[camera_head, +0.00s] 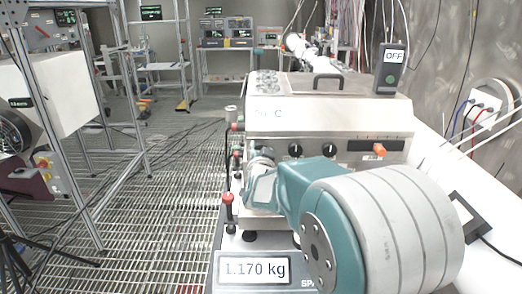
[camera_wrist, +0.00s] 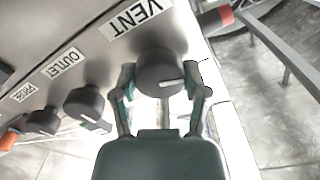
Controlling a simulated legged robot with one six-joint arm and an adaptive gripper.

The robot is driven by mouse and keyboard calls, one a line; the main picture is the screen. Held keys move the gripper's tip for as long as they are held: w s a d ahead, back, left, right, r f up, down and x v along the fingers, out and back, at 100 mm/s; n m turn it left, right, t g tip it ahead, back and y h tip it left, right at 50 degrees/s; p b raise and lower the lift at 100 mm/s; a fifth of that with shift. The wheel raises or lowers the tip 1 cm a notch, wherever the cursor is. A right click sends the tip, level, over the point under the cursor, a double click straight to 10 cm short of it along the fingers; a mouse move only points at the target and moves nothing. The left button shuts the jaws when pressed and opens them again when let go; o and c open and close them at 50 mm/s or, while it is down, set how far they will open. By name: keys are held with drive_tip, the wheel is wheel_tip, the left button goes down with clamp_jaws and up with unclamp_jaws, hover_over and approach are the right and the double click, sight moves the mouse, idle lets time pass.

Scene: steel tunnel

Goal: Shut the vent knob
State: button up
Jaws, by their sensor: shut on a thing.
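The black vent knob (camera_wrist: 158,70) sits under the VENT label (camera_wrist: 138,18) in the wrist view. Its white mark points to the right and slightly up in that picture. My gripper (camera_wrist: 160,86) has one finger on each side of the knob and is shut on it. In the head view my gripper (camera_head: 259,168) is at the left part of the instrument's front panel (camera_head: 365,148). The vent knob is hidden there behind my gripper and arm.
The outlet knob (camera_wrist: 84,104) and another dark knob (camera_wrist: 43,121) stand beside the vent knob. A red-topped valve (camera_head: 228,198) stands left of my arm. A scale display (camera_head: 254,269) reads 1.170 kg. The grated floor (camera_head: 150,215) at left is mostly open, with cables.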

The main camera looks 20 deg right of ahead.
drive_tip(key=m, duration=0.5)
drive_tip(key=f+m, duration=0.1)
drive_tip(key=m, duration=0.5)
drive_tip(key=shift+m, duration=2)
drive_tip(key=o, duration=1.1)
drive_tip(key=shift+o, duration=0.2)
drive_tip(key=shift+r, duration=0.15)
